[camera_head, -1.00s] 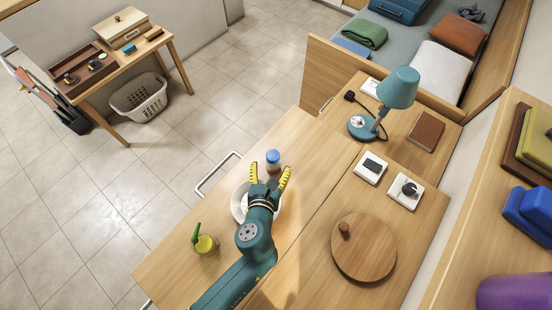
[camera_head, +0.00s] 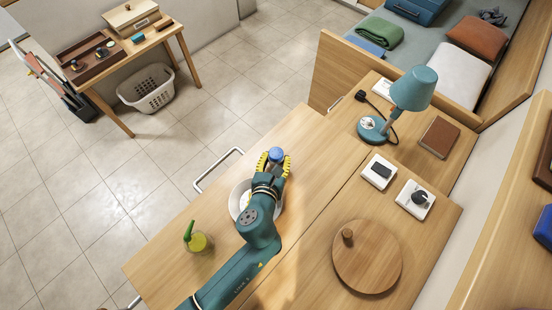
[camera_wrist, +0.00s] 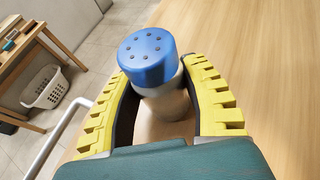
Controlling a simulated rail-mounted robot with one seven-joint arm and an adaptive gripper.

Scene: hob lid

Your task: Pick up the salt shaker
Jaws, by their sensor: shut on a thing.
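The salt shaker (camera_wrist: 148,58) has a blue top with several dark holes and a pale body. It stands upright between the yellow fingers of my gripper (camera_wrist: 165,105) in the wrist view. The fingers are shut around its body, and the blue top shows above them. In the head view the blue top of the shaker (camera_head: 275,153) shows at the tips of my gripper (camera_head: 274,162), and its body is mostly hidden. I cannot tell whether its base touches the wooden counter (camera_head: 320,140).
A white bowl (camera_head: 236,199) sits partly under my arm. A yellow-green jar with a green handle (camera_head: 197,242) stands to the left. A round wooden lid (camera_head: 370,265), a teal lamp (camera_head: 412,90) and two white switch plates are to the right. A metal rail (camera_head: 212,172) runs along the counter's edge.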

